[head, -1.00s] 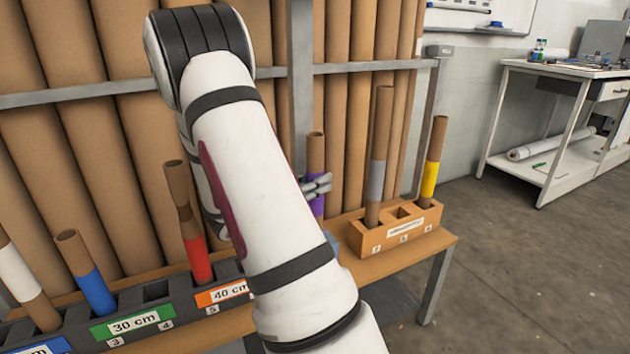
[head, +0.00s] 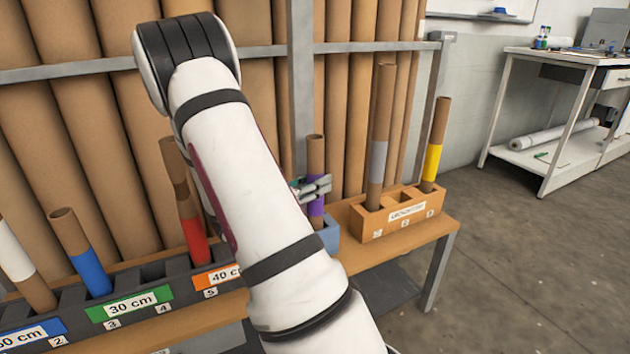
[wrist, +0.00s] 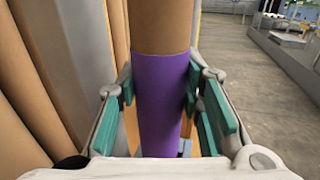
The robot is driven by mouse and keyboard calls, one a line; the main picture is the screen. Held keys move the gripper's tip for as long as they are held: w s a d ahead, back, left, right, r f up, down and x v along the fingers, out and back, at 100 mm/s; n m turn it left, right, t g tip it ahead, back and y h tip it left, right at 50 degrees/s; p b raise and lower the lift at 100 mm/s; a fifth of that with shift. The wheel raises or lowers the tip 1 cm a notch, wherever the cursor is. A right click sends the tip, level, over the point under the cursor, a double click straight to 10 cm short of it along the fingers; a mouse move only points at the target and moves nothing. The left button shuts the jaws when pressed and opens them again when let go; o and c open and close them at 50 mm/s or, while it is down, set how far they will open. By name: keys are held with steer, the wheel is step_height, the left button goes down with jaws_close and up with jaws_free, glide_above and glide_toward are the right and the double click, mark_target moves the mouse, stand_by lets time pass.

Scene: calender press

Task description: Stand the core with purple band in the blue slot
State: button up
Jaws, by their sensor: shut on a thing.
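The core with purple band (head: 316,155) is a brown cardboard tube, roughly upright, right of my forearm. My gripper (head: 316,188) is shut on it at the purple band; the wrist view (wrist: 163,95) shows the band between the green-padded jaws. A blue block (head: 331,236) sits below the core on the bench, mostly hidden behind my arm. The core's lower end is hidden, so I cannot tell whether it is inside the block. A blue label (head: 32,333) also marks the left end of the dark rack.
The dark rack (head: 148,316) at left holds cores with white, blue and red bands. An orange holder (head: 405,212) right of the blue block holds grey- and yellow-banded cores, with an empty slot between. Tall tubes (head: 345,120) stand behind a metal rail.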

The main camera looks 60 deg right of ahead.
steer(key=shift+f+b, duration=1.3)
steer(key=shift+f, duration=1.05)
stand_by(0.3)
steer(key=o, duration=1.3)
steer(key=shift+c, duration=0.2)
steer(key=v, duration=1.2)
